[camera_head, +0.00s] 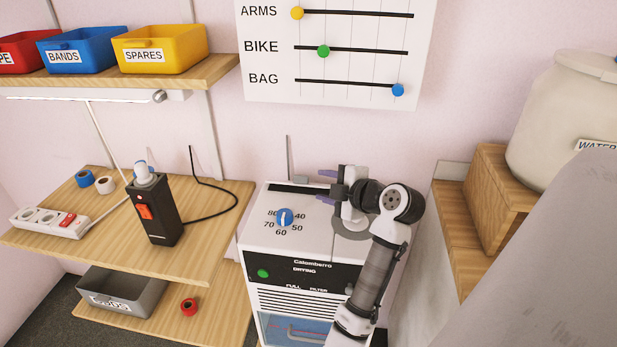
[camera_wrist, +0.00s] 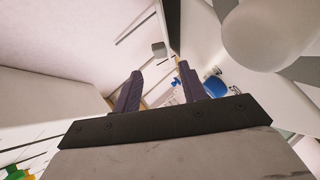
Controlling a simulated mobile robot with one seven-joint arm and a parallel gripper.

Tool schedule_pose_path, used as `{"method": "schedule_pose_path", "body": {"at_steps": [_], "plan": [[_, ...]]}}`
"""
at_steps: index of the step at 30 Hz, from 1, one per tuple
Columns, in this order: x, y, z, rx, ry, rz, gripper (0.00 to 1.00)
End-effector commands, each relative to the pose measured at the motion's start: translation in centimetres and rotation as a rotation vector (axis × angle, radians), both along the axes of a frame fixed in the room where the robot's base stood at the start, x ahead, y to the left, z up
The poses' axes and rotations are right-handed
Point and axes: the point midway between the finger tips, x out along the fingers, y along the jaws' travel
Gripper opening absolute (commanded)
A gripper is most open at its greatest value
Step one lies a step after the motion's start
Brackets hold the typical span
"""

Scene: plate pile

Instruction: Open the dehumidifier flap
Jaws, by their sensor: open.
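The white dehumidifier (camera_head: 258,238) stands on the floor at the lower middle of the head view. Its top carries a blue dial (camera_head: 285,217) ringed by numbers and a dark slot along the back edge. I cannot tell for certain which part is the flap. My gripper (camera_head: 326,187) is above the back right of the top, its two purple fingers pointing left, apart and empty. My arm hides the right side of the machine.
A wooden shelf (camera_head: 215,245) at left holds a black switch box (camera_head: 156,212) and a power strip (camera_head: 48,222). A wooden ledge with a box (camera_head: 490,200) and a large water container (camera_head: 565,120) stands at right. A thin upright rod (camera_head: 289,160) rises behind the dehumidifier.

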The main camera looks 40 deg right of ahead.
Motion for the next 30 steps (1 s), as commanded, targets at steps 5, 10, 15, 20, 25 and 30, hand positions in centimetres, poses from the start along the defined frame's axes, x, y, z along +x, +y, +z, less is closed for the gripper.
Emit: {"method": "schedule_pose_path", "body": {"at_steps": [5, 10, 15, 20, 25, 30], "plan": [[3.5, 0.0, -1.0, 0.003, 0.001, 0.002, 0.42], [5.7, 0.0, -2.1, 0.002, 0.001, -0.001, 0.42], [6.7, 0.0, -2.6, 0.001, 0.001, -0.001, 0.42], [6.9, 0.0, -2.7, 0.0, 0.001, -0.002, 0.42], [6.9, 0.0, -2.7, 0.0, 0.001, -0.002, 0.37], [6.8, -0.1, -2.7, 0.0, 0.001, -0.002, 0.14]]}}
